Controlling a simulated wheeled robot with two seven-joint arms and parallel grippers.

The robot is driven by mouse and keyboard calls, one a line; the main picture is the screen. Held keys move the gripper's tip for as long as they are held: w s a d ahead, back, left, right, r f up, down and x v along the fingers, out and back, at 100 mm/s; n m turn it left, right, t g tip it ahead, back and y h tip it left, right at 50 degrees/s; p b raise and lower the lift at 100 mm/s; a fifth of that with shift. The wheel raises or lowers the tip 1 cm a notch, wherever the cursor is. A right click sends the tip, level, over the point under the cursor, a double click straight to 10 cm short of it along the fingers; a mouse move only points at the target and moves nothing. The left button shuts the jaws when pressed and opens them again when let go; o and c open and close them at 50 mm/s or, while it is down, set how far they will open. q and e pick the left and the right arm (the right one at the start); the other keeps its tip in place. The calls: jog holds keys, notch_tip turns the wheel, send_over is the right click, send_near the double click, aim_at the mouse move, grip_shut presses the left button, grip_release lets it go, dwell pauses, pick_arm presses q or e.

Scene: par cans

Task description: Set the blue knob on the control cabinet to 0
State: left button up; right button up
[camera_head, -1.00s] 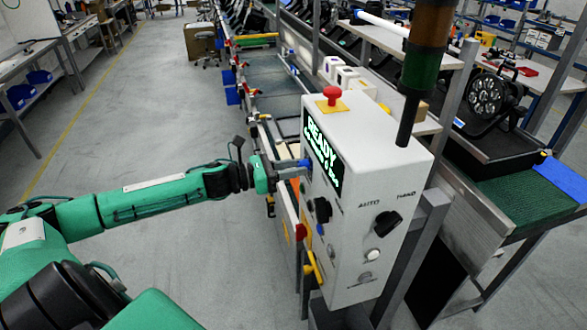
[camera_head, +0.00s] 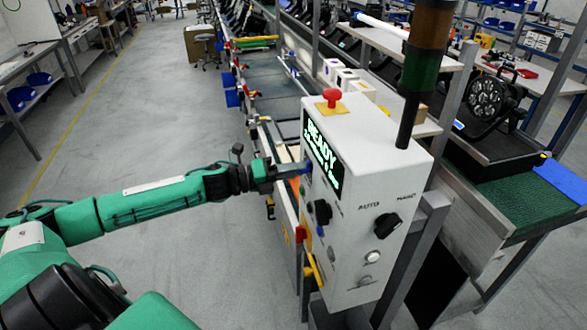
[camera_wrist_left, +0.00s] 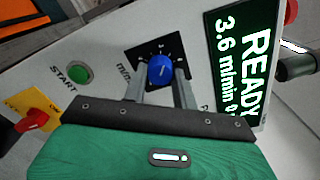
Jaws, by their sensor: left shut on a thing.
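The control cabinet (camera_head: 352,160) is a white box with a lit display reading READY (camera_head: 322,160). In the left wrist view the display (camera_wrist_left: 240,60) also shows 3.6 m/min. The blue knob (camera_wrist_left: 161,70) sits on a black dial plate (camera_wrist_left: 152,52) with white marks, beside the display. My left gripper (camera_wrist_left: 160,84) has one finger on each side of the knob and is shut on it. In the head view the left gripper (camera_head: 293,170) reaches the cabinet's front face, and the knob is mostly hidden there. The number the knob points to is too small to read. My right gripper is not in view.
A green START button (camera_wrist_left: 78,74) and a red switch on a yellow plate (camera_wrist_left: 33,118) are near the knob. A red emergency button (camera_head: 332,97) tops the cabinet. Black selector knobs (camera_head: 387,224) are on its side. Open floor (camera_head: 150,260) lies left of the cabinet.

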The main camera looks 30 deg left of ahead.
pick_arm(q)
jog(key=shift+r+n+p, duration=0.2)
jog(key=shift+n+p, duration=2.95)
jog(key=shift+n, duration=4.85)
jog(key=shift+f+n, duration=0.1)
jog(key=shift+n, duration=0.2)
jog(key=o, duration=1)
jog(key=shift+v, duration=6.9)
